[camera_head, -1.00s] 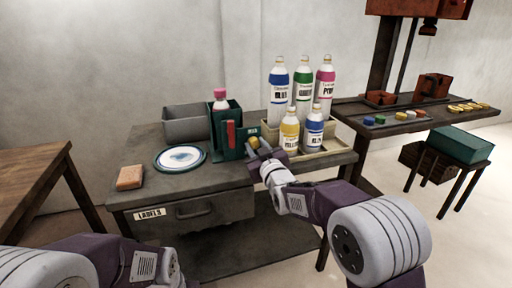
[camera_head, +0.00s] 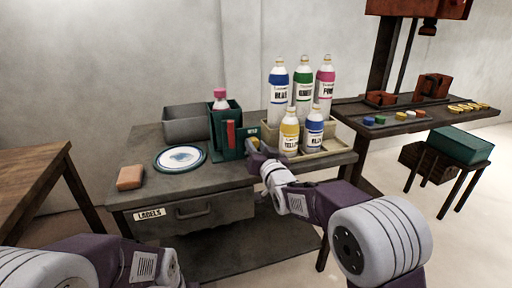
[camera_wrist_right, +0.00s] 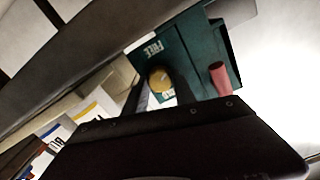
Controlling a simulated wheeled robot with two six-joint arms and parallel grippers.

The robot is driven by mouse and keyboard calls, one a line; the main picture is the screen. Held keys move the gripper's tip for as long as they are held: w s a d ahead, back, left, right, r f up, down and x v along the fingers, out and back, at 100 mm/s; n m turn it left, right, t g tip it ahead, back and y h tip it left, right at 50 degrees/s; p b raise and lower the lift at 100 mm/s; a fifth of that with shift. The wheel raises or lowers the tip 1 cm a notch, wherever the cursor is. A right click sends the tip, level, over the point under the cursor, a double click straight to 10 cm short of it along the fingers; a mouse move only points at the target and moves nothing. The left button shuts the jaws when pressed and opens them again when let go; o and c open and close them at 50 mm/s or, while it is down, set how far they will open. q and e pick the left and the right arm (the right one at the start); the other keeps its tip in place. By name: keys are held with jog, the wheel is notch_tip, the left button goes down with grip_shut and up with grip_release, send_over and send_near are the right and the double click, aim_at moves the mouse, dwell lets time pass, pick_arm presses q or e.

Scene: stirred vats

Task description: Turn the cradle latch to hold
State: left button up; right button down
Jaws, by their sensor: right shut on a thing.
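The green cradle (camera_head: 218,136) stands on the grey cabinet top, with a pink-capped bottle (camera_head: 220,98) in it and a red bar on its front. The latch is a round yellow knob (camera_wrist_right: 160,78) on a green plate. The plate reads "FREE" on one side of the knob; lettering on the opposite side is partly hidden. My right gripper (camera_head: 257,146) is at the cradle's right side. In the right wrist view its two dark fingers are closed around the knob. I cannot tell clearly which word the latch points to. My left arm shows at lower left, its gripper out of view.
Labelled bottles (camera_head: 303,86) stand in a beige tray (camera_head: 333,147) close to the right of my gripper. A grey bin (camera_head: 186,124), a white-and-blue plate (camera_head: 180,158) and an orange-brown block (camera_head: 130,177) are on the left. The cabinet's front middle is clear.

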jog(key=m, duration=0.5)
jog(key=shift+m, duration=0.3)
jog(key=m, duration=0.6)
jog(key=shift+f, duration=0.1)
jog(key=m, duration=0.6)
jog(key=shift+m, duration=0.3)
jog(key=m, duration=0.5)
jog(key=shift+f, duration=0.1)
jog(key=shift+m, duration=0.3)
jog(key=c, duration=1)
grip_release()
jog(key=shift+c, duration=0.2)
